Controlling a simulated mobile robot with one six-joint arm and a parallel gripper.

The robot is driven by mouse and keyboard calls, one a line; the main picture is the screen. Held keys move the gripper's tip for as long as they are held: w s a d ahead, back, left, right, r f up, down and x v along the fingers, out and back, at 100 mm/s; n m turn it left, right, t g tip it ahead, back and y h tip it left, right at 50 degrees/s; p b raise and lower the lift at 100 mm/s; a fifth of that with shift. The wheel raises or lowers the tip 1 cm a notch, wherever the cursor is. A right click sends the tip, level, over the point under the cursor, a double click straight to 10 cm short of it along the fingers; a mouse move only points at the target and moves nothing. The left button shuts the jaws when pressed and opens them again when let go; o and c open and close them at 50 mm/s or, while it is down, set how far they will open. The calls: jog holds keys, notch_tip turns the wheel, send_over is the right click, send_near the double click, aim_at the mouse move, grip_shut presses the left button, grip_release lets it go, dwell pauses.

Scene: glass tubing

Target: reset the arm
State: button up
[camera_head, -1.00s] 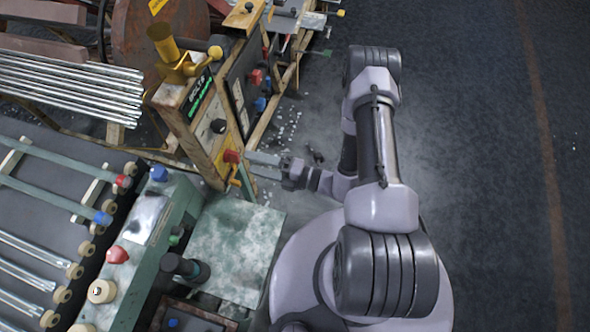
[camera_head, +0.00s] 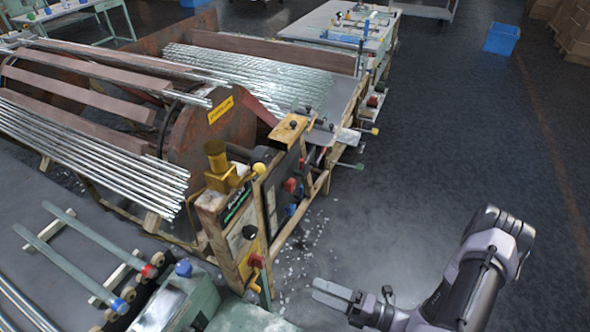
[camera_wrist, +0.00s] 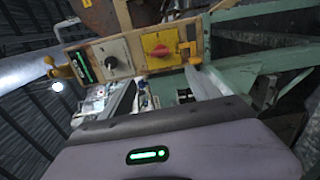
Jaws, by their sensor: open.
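My gripper (camera_head: 322,292) is at the lower right of the head view, with its fingers pointing left toward the wooden control panel (camera_head: 240,238). The jaws are open and apart from the panel. In the wrist view my gripper (camera_wrist: 165,92) has its two fingers spread, with nothing held between them. Beyond them is the panel with a red knob (camera_wrist: 160,50) on a yellow plate and a black knob (camera_wrist: 111,62). The red knob also shows in the head view (camera_head: 257,260).
A machine with a rusty round drum (camera_head: 205,135) and rows of glass tubes (camera_head: 90,145) stands left. A green bench end (camera_head: 185,300) is at the lower left. Small debris lies on the floor by the panel.

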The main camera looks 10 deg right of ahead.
jog(key=s+a+r+m+g+h+b, duration=0.1)
jog(key=r+m+h, duration=0.5)
jog(key=r+m, duration=1)
jog(key=s+a+r+m+g+h+b, duration=0.2)
jog(key=s+a+r+m+g+h, duration=0.2)
jog(key=r+m, duration=1.1)
jog(key=shift+s+r+m+h, duration=0.4)
jog(key=shift+s+m+h, duration=0.05)
jog(key=shift+m+h, duration=0.7)
